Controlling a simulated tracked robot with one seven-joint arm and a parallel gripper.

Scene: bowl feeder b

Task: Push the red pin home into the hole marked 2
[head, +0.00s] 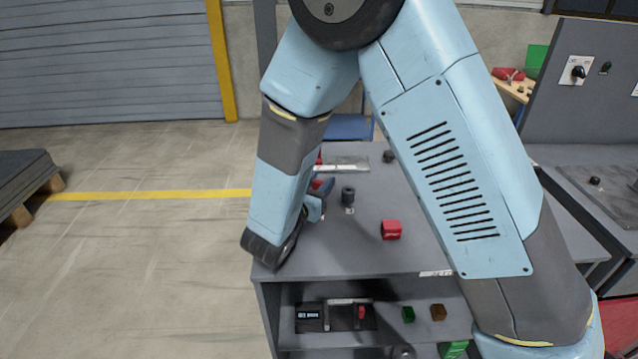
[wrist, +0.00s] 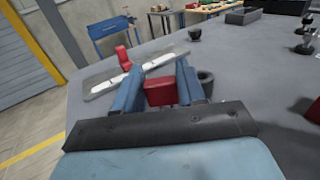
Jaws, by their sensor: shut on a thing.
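My gripper (wrist: 160,80) is shut on a red block-like piece (wrist: 160,93), which sits between its two blue fingers; I cannot tell whether this is the red pin. In the head view my gripper (head: 317,203) is low over the grey bench top, with a bit of red just beyond it. A pale plate (wrist: 101,88) lies just ahead of the fingers; its top also shows in the head view (head: 348,163). Another red piece (wrist: 123,58) stands upright at this plate. No hole and no number 2 is readable, and the held piece's lower end is hidden.
A dark cylinder (head: 348,195) stands right of my gripper; a red block (head: 391,230) lies nearer the bench front. A small dark knob (head: 389,156) is further back. The shelf below (head: 375,345) holds small coloured blocks. The bench's left edge is close to my gripper.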

